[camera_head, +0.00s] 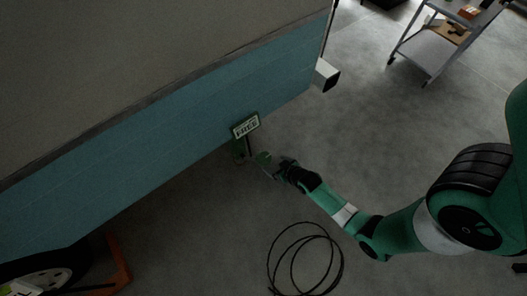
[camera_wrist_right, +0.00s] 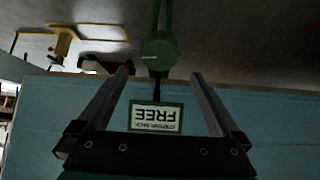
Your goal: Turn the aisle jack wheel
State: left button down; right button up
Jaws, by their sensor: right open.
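A green jack stands at the lower edge of the blue camper side, with a sign reading FREE (camera_head: 246,126) above it. In the right wrist view the sign (camera_wrist_right: 157,117) appears upside down. The round green jack wheel (camera_wrist_right: 159,51) shows there just beyond my fingertips, roughly centred between them; I cannot tell whether they touch it. In the head view the jack is small and partly merges with my gripper. My right gripper (camera_head: 268,161) is open at the jack; its two spread fingers also show in the wrist view (camera_wrist_right: 158,76). My left gripper is not in view.
The blue camper side (camera_head: 170,125) runs close behind the jack. A black hose or cable coil (camera_head: 305,258) lies on the floor below my right arm. An orange stand (camera_head: 120,262) is by the tyre at lower left. A grey cart (camera_head: 430,50) stands at upper right.

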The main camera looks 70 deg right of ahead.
aim_at(265, 160)
jog(key=b+x, duration=0.7)
jog(key=x, duration=0.3)
jog(key=shift+f, duration=0.15)
jog(key=shift+w+d+f, duration=0.2)
jog(key=shift+w+f, duration=0.1)
jog(key=shift+w, duration=0.15)
jog(key=c, duration=1.1)
jog(key=shift+m, duration=0.3)
